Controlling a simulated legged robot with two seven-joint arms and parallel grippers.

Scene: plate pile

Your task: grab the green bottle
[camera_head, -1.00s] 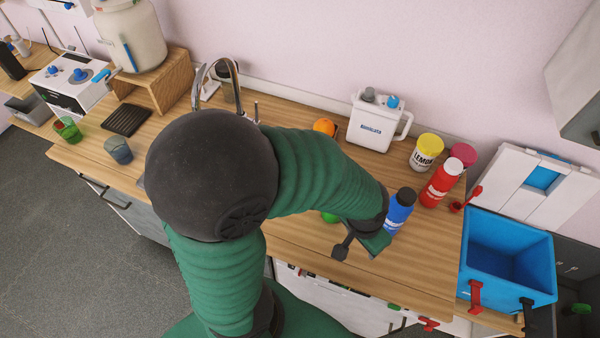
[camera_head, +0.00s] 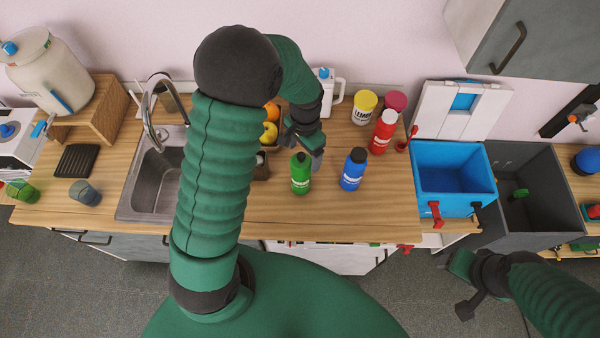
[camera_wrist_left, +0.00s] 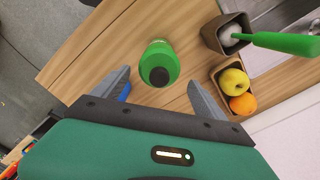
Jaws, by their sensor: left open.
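The green bottle (camera_head: 300,174) with a dark cap stands upright near the front of the wooden counter, left of the blue bottle (camera_head: 352,170). My left gripper (camera_head: 308,152) is just behind the green bottle in the head view, pointing down, with its fingers partly hidden by my arm. In the left wrist view the fingers (camera_wrist_left: 158,80) are apart and empty, with the green bottle (camera_wrist_left: 160,58) ahead between their tips. I cannot tell whether a finger touches it. My right gripper (camera_head: 465,284) is low at the right, away from the counter bottles; its jaw opening is unclear.
A red bottle (camera_head: 383,132) and a yellow-lidded jar (camera_head: 364,107) stand behind the blue bottle. A fruit box (camera_wrist_left: 235,92) lies near my left gripper. The sink (camera_head: 150,180) is left; a blue bin (camera_head: 453,205) is right. Counter in front is clear.

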